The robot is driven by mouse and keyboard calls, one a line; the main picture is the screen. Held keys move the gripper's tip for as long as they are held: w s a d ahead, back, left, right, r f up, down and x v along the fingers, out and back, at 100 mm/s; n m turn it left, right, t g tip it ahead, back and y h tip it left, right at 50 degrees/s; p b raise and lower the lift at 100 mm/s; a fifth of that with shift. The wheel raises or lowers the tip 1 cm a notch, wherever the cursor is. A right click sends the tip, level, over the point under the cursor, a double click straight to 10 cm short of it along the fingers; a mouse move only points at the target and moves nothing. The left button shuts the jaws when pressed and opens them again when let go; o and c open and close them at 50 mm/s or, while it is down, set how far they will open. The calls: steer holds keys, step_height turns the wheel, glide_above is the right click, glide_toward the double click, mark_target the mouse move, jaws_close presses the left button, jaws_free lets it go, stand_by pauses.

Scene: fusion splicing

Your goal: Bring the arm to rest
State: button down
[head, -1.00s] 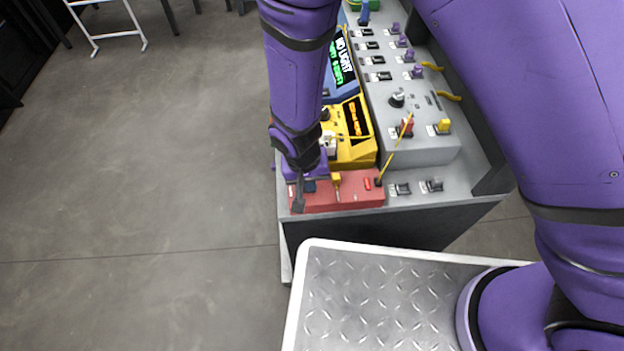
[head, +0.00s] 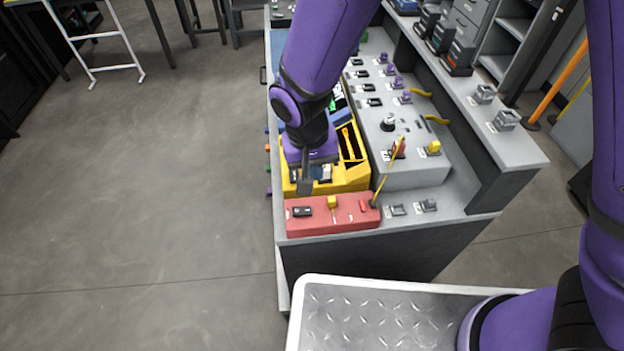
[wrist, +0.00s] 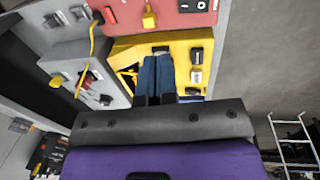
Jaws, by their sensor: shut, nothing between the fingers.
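My gripper (head: 306,184) is shut and empty. In the head view it points down over the near part of the yellow device (head: 346,181), with the purple wrist above it. In the wrist view the two blue-grey fingers of my gripper (wrist: 157,80) lie together in front of the yellow device (wrist: 186,47). I cannot tell whether the fingertips touch it. My upper arm and wrist hide much of the yellow device and most of the blue device behind it.
A red box (head: 345,222) with switches sits at the bench's near end. A grey panel (head: 415,175) with purple, red and yellow knobs stands to the right. A thin yellow rod (head: 388,172) leans up between them. A raised shelf (head: 525,155) borders the right.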

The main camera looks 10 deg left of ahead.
steer(key=w+d+r+m+t+y, duration=0.1)
steer(key=w+d+r+m+y, duration=0.15)
steer(key=d+r, duration=1.7)
steer(key=s+d+r+t, duration=0.3)
steer(key=s+d+r, duration=0.8)
steer(key=s+d, duration=0.2)
steer(key=shift+d+r+t+h, duration=0.15)
steer(key=shift+d+t+h, duration=0.3)
steer(key=shift+d, duration=0.35)
